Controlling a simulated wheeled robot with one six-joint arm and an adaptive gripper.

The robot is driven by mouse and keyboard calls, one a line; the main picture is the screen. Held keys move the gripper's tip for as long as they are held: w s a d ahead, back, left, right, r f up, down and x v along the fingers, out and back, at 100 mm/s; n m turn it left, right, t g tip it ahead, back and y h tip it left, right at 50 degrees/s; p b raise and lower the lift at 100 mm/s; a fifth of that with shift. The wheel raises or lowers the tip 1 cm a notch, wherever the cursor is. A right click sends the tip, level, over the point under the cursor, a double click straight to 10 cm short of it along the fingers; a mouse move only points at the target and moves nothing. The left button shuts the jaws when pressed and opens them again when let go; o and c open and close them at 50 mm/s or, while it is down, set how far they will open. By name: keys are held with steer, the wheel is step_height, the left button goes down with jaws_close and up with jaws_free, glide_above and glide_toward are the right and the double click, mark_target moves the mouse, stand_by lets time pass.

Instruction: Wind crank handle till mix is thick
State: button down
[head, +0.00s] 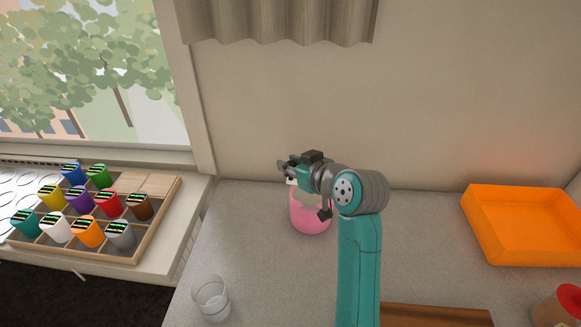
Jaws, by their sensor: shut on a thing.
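A pink mixing pot (310,215) stands on the grey counter near the back wall. My gripper (286,168) is over the pot's top, at its back left, with my wrist and forearm coming in from the right. It is shut on the crank handle, which is largely hidden behind the gripper. A small pale part shows just under the fingers, above the pot's rim. A small dark part hangs in front of the pot's right side; I cannot tell what it belongs to. The mix inside the pot is hidden, so its thickness cannot be seen.
A clear glass (211,298) stands at the counter's front left. An orange tray (524,226) lies at the right. A brown board (436,315) and a red-topped jar (560,306) are at the front right. A wooden rack (150,225) of coloured pots sits by the window.

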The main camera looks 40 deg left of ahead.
steer(key=m+t, duration=0.1)
steer(key=w+m+t+h, duration=0.1)
steer(key=m+t+h, duration=0.1)
steer(key=shift+w+a+t, duration=0.25)
steer(key=shift+a+t, duration=0.05)
steer(key=shift+t, duration=0.1)
steer(key=shift+w+d+m+t+h, duration=0.1)
steer(key=shift+w+m+t+h, duration=0.3)
steer(key=shift+m+t+h, duration=0.4)
steer(key=shift+w+m+t+h, duration=0.4)
steer(key=shift+m+h, duration=0.2)
steer(key=shift+m, duration=0.4)
steer(key=c, duration=0.9)
jaws_free()
steer(key=shift+c, duration=0.2)
steer(key=v, duration=1.2)
